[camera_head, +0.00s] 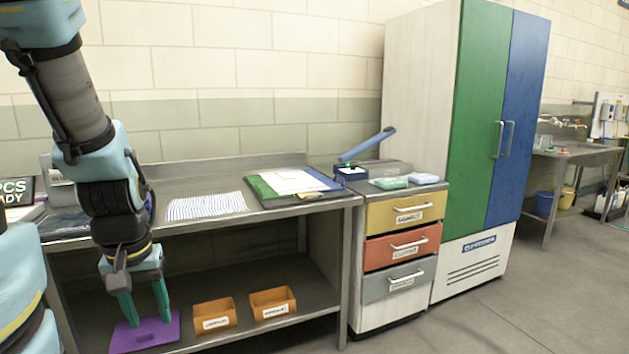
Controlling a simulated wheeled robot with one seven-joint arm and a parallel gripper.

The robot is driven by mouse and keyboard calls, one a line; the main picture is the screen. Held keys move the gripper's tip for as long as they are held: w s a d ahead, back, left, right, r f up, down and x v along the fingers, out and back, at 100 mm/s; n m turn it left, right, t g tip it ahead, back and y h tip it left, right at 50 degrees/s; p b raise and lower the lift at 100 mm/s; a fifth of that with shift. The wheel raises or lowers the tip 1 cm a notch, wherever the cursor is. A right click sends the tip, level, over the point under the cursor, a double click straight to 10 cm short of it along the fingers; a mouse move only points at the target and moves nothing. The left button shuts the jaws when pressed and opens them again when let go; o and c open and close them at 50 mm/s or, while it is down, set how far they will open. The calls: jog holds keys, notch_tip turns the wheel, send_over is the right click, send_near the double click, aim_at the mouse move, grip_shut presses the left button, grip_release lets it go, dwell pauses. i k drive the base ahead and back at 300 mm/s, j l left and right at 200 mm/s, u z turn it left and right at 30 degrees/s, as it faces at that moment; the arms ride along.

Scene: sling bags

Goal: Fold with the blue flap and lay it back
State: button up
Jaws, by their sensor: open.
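A flat folding board (262,188) lies on the steel table near its right end. Its green part shows along the left side and its blue flap (324,178) along the right side, seemingly lying flat. A white sheet or cloth (294,181) lies across the middle. My gripper (149,318) points down at the lower left, well away from the board. Its two green fingers are apart with nothing visible between them, in front of or over a purple mat (142,337). Whether the fingertips touch the mat cannot be told.
A striped cloth (206,206) lies left of the board. Two orange bins (271,303) stand on the lower shelf. Right of the table is a drawer cabinet (393,321) bearing a device with a raised blue lever (369,145). A tall green-and-blue cupboard (482,130) stands beyond.

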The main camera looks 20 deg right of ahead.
aim_at(333, 186)
jog(key=l+u, duration=0.1)
jog(key=u, duration=0.35)
jog(key=i+l+u, duration=0.15)
jog(key=l+u, duration=0.2)
jog(key=l, duration=0.35)
jog(key=l+u, duration=0.35)
jog(key=l, duration=0.35)
jog(key=i, duration=0.05)
